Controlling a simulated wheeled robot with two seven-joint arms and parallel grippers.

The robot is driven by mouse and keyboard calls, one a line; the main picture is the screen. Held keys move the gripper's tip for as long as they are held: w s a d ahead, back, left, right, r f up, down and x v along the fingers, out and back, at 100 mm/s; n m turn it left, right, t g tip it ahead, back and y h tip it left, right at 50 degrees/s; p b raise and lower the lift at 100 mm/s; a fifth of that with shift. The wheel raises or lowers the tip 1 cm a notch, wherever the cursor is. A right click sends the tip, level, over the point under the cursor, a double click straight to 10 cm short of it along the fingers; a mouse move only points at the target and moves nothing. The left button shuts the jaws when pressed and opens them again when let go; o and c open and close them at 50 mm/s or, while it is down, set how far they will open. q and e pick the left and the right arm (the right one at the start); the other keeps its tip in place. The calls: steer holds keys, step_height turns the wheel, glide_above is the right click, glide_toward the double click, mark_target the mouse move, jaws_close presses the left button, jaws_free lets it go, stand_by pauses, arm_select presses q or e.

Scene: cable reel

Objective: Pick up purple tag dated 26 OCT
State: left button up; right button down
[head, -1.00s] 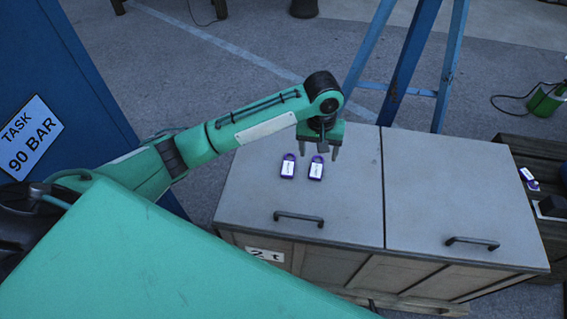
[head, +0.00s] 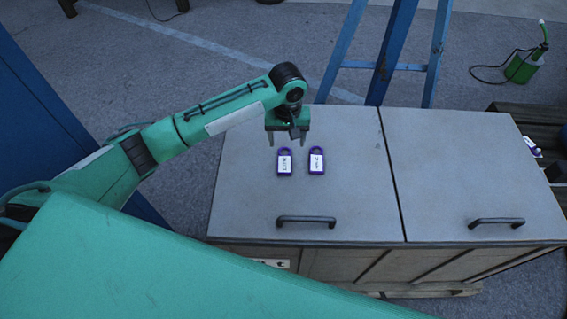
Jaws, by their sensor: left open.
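Two purple tags with white labels lie side by side on the grey lid (head: 345,205) of a chest: a left tag (head: 284,162) and a right tag (head: 316,161). The print on both labels is too small to read, so I cannot tell which one is dated 26 OCT. My left gripper (head: 287,143) is open and empty, pointing down. Its fingertips show just above the left tag in the picture, apart from both tags. My right gripper is not in view.
The lid has black handles, one in front of the tags (head: 306,221) and one at right (head: 496,222). A blue stand (head: 393,50) rises behind the chest. Another purple and white item (head: 533,146) lies at the far right. A green can (head: 524,68) stands on the ground.

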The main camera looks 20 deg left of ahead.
mark_target(284, 159)
arm_select(q)
steer(key=f, duration=0.6)
steer(key=a+f, duration=0.1)
steer(key=f, duration=0.2)
steer(key=shift+w+f+p, duration=0.3)
steer(key=shift+w+f, duration=0.05)
steer(key=shift+w, duration=0.05)
steer(key=c, duration=1.1)
